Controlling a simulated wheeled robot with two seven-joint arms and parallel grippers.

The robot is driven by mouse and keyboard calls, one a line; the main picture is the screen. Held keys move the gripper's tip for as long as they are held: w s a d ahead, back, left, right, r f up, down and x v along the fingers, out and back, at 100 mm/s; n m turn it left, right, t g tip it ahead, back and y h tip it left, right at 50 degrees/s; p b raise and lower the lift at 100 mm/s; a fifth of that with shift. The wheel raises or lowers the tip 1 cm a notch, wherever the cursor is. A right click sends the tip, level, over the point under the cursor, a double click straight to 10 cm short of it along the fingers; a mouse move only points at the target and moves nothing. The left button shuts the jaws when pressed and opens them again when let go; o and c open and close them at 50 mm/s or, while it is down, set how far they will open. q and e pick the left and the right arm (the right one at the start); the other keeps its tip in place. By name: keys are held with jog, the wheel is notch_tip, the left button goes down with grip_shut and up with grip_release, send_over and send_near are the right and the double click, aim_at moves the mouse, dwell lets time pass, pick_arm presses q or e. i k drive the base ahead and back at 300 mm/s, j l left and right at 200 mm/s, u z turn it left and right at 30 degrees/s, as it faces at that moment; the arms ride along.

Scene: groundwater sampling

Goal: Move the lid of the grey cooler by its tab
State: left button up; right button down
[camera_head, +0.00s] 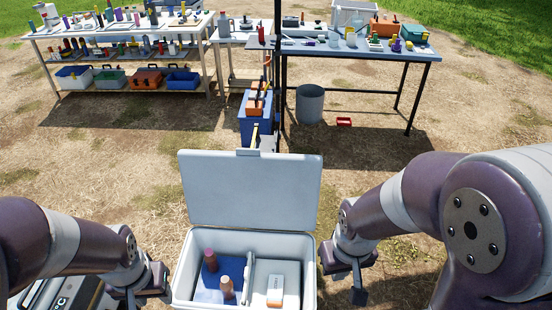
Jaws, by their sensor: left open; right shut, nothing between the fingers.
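The grey cooler (309,268) stands open in front of me at the bottom middle. Its lid (255,190) is raised upright at the far side, with the tab (248,152) at the middle of its top edge. Inside, a divider separates a left part, with two capped bottles (210,260) (227,288) on a blue base, from a right part with a white and orange box (275,290). My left gripper (148,296) is open beside the cooler's left wall. My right gripper (358,292) is shut and empty, just right of the cooler. Neither touches the lid.
Behind the lid stand a blue crate (254,128) with an orange-and-black item on top and a dark pole. A table (360,50) with a grey bucket (309,104) below is at the back right. Shelving with bottles and bins (130,88) is at the back left.

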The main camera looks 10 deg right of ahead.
aim_at(243, 188)
jog(key=l+u, duration=0.3)
jog(key=l, duration=0.4)
jog(key=l+u, duration=0.3)
jog(key=l, duration=0.4)
jog(key=l+u, duration=0.3)
jog(key=l, duration=0.35)
jog(key=i+l+u, duration=0.15)
jog(key=l, duration=0.2)
jog(key=i+l+u, duration=0.15)
jog(key=l, duration=0.25)
jog(key=i+l+u, duration=0.15)
jog(key=l, duration=0.2)
jog(key=i+l+u, duration=0.15)
jog(key=l, duration=0.3)
jog(key=i+l+u, duration=0.15)
jog(key=l, duration=0.25)
jog(key=l+u, duration=0.15)
jog(key=l, duration=0.25)
jog(key=i+l, duration=0.05)
